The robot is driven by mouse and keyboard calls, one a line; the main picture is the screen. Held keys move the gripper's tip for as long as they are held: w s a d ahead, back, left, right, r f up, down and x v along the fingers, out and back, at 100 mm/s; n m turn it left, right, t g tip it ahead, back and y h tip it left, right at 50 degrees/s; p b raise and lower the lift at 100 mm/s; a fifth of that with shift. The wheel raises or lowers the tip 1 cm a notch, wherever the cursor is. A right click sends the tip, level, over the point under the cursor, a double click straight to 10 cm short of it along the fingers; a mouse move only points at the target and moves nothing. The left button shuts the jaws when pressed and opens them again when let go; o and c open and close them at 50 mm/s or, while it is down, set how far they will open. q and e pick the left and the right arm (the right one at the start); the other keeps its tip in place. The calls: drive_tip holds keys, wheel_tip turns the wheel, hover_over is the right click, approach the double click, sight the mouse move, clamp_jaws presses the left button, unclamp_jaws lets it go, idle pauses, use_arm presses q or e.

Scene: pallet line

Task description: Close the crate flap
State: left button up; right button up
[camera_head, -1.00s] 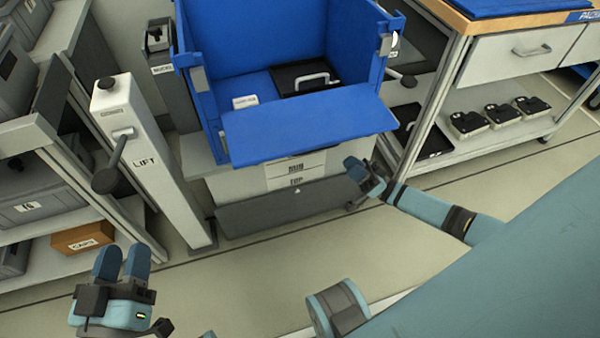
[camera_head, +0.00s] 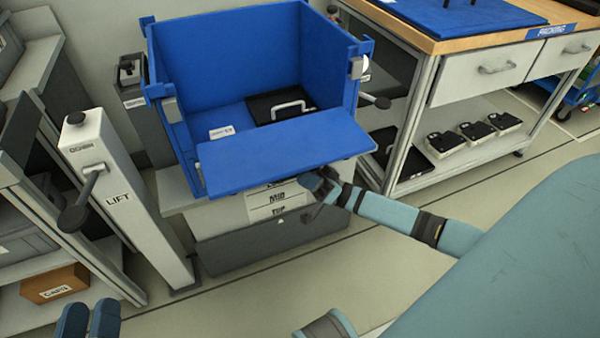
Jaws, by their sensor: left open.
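The blue crate (camera_head: 225,55) stands on a grey stand with its front open. Its blue flap (camera_head: 285,152) is folded outward and sticks out toward me, roughly level. My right gripper (camera_head: 318,186) is just below the flap's front edge, right of its middle. Its fingertips are partly hidden, and I cannot tell whether it touches the flap or how its jaws are set. My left gripper (camera_head: 88,320) is open and empty at the bottom left edge, well away from the crate, with only its fingers in view.
A black case (camera_head: 265,108) with a light handle and a white label lie inside the crate. The lift post (camera_head: 125,200) with its lever stands left of it. A packing bench (camera_head: 415,125) stands to the right. Floor in front is clear.

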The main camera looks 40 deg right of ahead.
drive_tip(key=shift+w+a+r, duration=0.15)
drive_tip(key=shift+a+r, duration=0.2)
drive_tip(key=shift+r, duration=0.05)
